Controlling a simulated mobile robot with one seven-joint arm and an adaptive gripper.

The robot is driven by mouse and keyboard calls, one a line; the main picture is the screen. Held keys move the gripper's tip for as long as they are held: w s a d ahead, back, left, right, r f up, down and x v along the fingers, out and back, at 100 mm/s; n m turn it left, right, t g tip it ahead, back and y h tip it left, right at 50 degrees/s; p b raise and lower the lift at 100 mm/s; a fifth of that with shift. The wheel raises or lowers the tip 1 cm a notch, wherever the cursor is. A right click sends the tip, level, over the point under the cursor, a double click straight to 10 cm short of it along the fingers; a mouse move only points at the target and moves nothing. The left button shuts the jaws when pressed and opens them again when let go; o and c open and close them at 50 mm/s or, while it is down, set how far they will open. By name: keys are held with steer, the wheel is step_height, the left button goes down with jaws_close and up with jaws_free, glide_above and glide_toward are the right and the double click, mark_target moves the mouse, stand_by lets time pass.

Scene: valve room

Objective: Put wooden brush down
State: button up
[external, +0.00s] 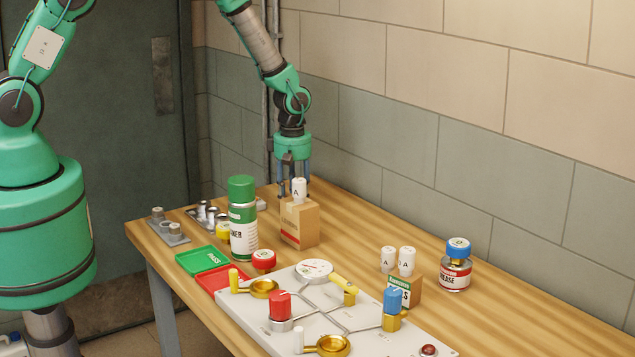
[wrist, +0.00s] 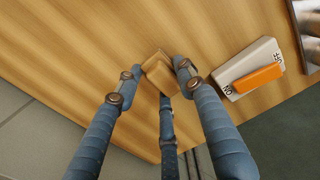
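In the wrist view, a small light wooden block, seemingly the end of the wooden brush (wrist: 158,72), sits between the fingertips of my gripper (wrist: 160,70). The blue fingers close around it from the sides and a third finger meets it from below. Its bristles cannot be made out. In the external view, my gripper (external: 293,190) points down over the far left part of the table, behind a cardboard box. The brush is hidden there, and its gap to the tabletop cannot be told.
The cardboard box (external: 300,224) and a green spray can (external: 243,222) stand close in front of my gripper. A pale switch with an orange rocker (wrist: 258,79) lies to the right. The table edge is near. Bare wood (wrist: 95,40) lies to the left.

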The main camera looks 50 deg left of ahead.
steer(key=o, duration=0.4)
steer(key=shift+r, duration=0.15)
step_height(320, 180, up, 12)
steer(key=shift+b, duration=0.3)
steer(key=shift+r, duration=0.1)
stand_by(0.8)
